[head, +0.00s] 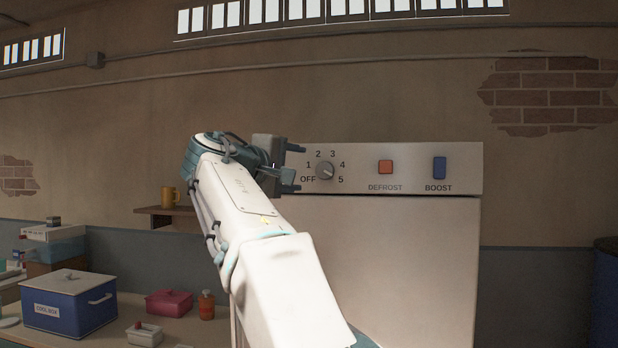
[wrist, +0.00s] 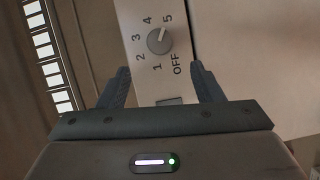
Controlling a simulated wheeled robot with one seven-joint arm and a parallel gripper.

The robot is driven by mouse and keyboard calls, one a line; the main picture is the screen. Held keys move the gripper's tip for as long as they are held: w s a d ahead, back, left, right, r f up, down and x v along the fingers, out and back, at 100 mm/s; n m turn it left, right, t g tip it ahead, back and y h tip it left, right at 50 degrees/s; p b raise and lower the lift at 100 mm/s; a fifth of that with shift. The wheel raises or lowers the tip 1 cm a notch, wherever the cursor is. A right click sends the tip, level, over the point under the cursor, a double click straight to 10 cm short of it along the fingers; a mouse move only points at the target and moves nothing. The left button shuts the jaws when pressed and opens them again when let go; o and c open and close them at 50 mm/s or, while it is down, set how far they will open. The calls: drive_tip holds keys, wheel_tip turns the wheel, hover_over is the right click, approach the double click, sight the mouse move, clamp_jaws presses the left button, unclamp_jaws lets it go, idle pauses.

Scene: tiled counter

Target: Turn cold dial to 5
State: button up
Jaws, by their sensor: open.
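The cold dial (head: 324,171) is a round grey knob on the white control panel, ringed by OFF and the numbers 1 to 5. Its pale pointer mark points to the lower right, toward 5. In the wrist view the dial (wrist: 159,41) also shows its mark toward the 5. My gripper (head: 297,167) is open and empty, just left of the dial in the head view. In the wrist view the fingertips of my gripper (wrist: 160,68) are spread apart, with the dial beyond them and clear of both fingers.
The panel also carries an orange DEFROST button (head: 385,167) and a blue BOOST switch (head: 439,167). On the counter at lower left are a blue cool box (head: 70,310), a red container (head: 168,303) and an orange bottle (head: 206,305). A yellow mug (head: 168,196) stands on a shelf.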

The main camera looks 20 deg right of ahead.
drive_tip(key=v, duration=0.4)
drive_tip(key=shift+s, duration=0.1)
idle(0.3)
drive_tip(key=s+d+f+g+y, duration=0.15)
drive_tip(key=f+y, duration=0.25)
drive_tip(key=f, duration=0.7)
drive_tip(key=s+f+g+y, duration=0.1)
drive_tip(key=s+f+y, duration=0.2)
drive_tip(key=f, duration=0.8)
drive_tip(key=s+a+f+m+g+y, duration=0.2)
drive_tip(key=s+a+f+y, duration=0.1)
drive_tip(key=s+f, duration=0.8)
drive_tip(key=s+a+f+m+g+y, duration=0.2)
drive_tip(key=s+a+f+m+y, duration=0.1)
drive_tip(key=s+f, duration=0.8)
wheel_tip(320, 180, down, 5)
drive_tip(key=shift+a+f+m+y, duration=0.15)
drive_tip(key=shift+a+m+y, duration=0.15)
drive_tip(key=shift+a+y, duration=0.4)
